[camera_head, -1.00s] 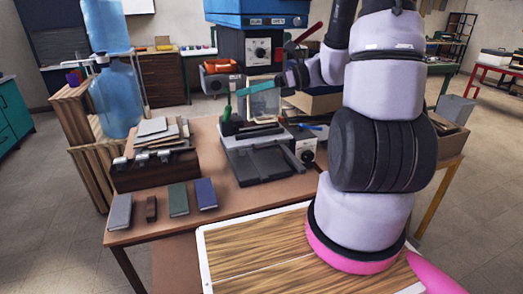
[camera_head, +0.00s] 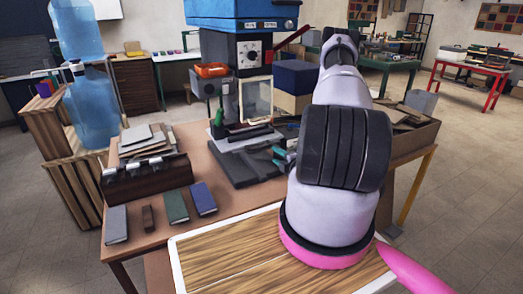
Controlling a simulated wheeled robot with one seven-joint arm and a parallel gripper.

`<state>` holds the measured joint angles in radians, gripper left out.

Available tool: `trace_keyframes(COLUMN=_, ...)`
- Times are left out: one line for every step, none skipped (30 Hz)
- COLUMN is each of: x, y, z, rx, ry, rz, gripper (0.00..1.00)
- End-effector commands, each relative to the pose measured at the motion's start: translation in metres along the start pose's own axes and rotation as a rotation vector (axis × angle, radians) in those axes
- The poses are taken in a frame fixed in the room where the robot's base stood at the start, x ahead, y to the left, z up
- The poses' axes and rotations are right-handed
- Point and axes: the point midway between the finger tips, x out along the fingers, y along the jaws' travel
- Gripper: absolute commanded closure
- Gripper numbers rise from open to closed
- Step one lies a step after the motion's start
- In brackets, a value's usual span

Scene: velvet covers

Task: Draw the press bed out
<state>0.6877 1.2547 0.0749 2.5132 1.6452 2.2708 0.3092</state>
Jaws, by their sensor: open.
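The press stands on the brown table, with a blue head (camera_head: 240,12), a dark dial panel (camera_head: 252,52) and a red lever (camera_head: 293,38). Its bed appears to be the flat grey plate low at its front (camera_head: 240,168). An upright framed pane (camera_head: 256,100) and a green handle (camera_head: 219,118) stand above the bed. My gripper (camera_head: 279,158) shows as teal fingers at the bed's right side, low and partly hidden by my arm. It is open; I cannot tell whether it touches the bed.
A dark rack with papers (camera_head: 148,178) stands left of the press. Several small books, including a green one (camera_head: 176,202), lie in front of it. A water jug (camera_head: 95,105) stands far left. A cardboard box (camera_head: 405,130) sits at the right.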

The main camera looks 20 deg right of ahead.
Motion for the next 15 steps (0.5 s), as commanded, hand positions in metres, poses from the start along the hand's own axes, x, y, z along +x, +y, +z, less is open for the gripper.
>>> trace_keyframes(x=0.006, y=0.001, z=-0.001, rx=-0.003, ry=0.004, rz=0.002, gripper=0.53)
trace_keyframes(x=0.011, y=0.001, z=-0.002, rx=-0.005, ry=0.006, rz=0.003, gripper=0.53)
trace_keyframes(x=0.017, y=0.002, z=-0.002, rx=-0.005, ry=0.006, rz=0.005, gripper=0.53)
trace_keyframes(x=0.023, y=0.002, z=-0.002, rx=-0.006, ry=0.006, rz=0.006, gripper=0.53)
trace_keyframes(x=0.028, y=0.003, z=-0.002, rx=-0.006, ry=0.007, rz=0.006, gripper=0.53)
trace_keyframes(x=0.037, y=0.003, z=-0.002, rx=-0.007, ry=0.008, rz=0.007, gripper=0.53)
trace_keyframes(x=0.043, y=0.002, z=-0.002, rx=-0.007, ry=0.008, rz=0.006, gripper=0.53)
trace_keyframes(x=0.049, y=0.003, z=-0.002, rx=-0.007, ry=0.007, rz=0.007, gripper=0.53)
trace_keyframes(x=0.056, y=0.003, z=-0.003, rx=-0.006, ry=0.008, rz=0.007, gripper=0.53)
trace_keyframes(x=0.062, y=0.003, z=-0.002, rx=-0.005, ry=0.007, rz=0.007, gripper=0.53)
trace_keyframes(x=0.067, y=0.003, z=-0.002, rx=-0.007, ry=0.007, rz=0.007, gripper=0.53)
trace_keyframes(x=0.074, y=0.003, z=-0.003, rx=-0.005, ry=0.008, rz=0.007, gripper=0.53)
trace_keyframes(x=0.079, y=0.003, z=-0.002, rx=-0.005, ry=0.007, rz=0.007, gripper=0.53)
trace_keyframes(x=0.083, y=0.003, z=-0.002, rx=-0.005, ry=0.007, rz=0.007, gripper=0.53)
trace_keyframes(x=0.088, y=0.003, z=-0.002, rx=-0.005, ry=0.006, rz=0.006, gripper=0.53)
